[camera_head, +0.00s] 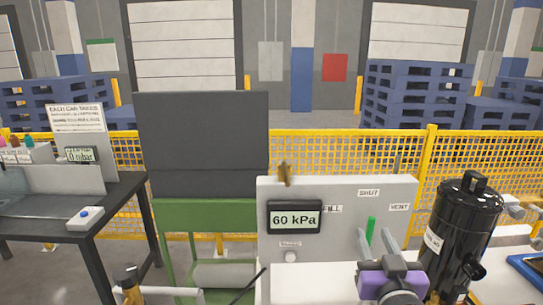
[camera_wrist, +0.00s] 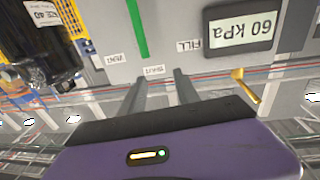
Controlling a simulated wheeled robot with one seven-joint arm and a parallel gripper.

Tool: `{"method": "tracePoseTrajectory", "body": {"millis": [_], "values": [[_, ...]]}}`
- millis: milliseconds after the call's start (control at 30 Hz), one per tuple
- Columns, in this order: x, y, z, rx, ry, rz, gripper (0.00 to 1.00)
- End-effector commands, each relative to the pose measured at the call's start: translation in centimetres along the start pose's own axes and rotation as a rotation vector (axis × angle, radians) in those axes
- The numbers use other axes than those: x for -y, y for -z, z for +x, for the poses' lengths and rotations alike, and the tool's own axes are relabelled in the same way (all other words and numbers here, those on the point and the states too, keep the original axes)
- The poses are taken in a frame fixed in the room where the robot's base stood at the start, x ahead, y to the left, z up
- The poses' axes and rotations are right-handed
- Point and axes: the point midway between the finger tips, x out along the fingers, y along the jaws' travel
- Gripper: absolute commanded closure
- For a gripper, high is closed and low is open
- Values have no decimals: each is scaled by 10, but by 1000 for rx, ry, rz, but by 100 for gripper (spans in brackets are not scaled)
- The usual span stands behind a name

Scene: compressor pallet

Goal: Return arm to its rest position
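My gripper (camera_head: 376,238) is in front of the grey panel (camera_head: 340,245), its purple body low in the head view. Its two grey fingers are apart with nothing between them; the wrist view shows the same open gap (camera_wrist: 160,76). A green lever (camera_head: 371,229) stands upright on the panel under the SHUT label, between FILL and VENT. In the wrist view, which is upside down, the lever (camera_wrist: 137,28) lies beyond the fingertips and looks clear of them. The panel's display (camera_head: 294,218) reads 60 kPa.
A black cylinder (camera_head: 464,235) stands close to the right of my gripper. A brass fitting (camera_head: 284,173) sits atop the panel. A dark table (camera_head: 75,225) with a 0 mbar display (camera_head: 81,155) is at left. A yellow mesh fence (camera_head: 340,155) runs behind.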

Motion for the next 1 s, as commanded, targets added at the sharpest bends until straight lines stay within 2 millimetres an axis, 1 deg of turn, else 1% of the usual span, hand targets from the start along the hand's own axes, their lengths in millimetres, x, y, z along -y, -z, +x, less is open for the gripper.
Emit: {"method": "tracePoseTrajectory", "body": {"millis": [33, 167, 267, 400, 567, 600, 767, 800, 1000], "values": [[1, -6, -12, -14, 11, -6, 62], [4, -20, -45, -55, 39, -17, 62], [6, -34, -77, -76, 61, -24, 62], [5, -55, -128, -90, 87, -29, 62], [4, -74, -187, -86, 109, -26, 62], [3, -78, -202, -82, 114, -24, 62], [-1, -90, -259, -54, 125, -17, 62], [-3, -92, -274, -42, 127, -14, 62], [-9, -101, -342, 31, 128, 2, 62]]}}
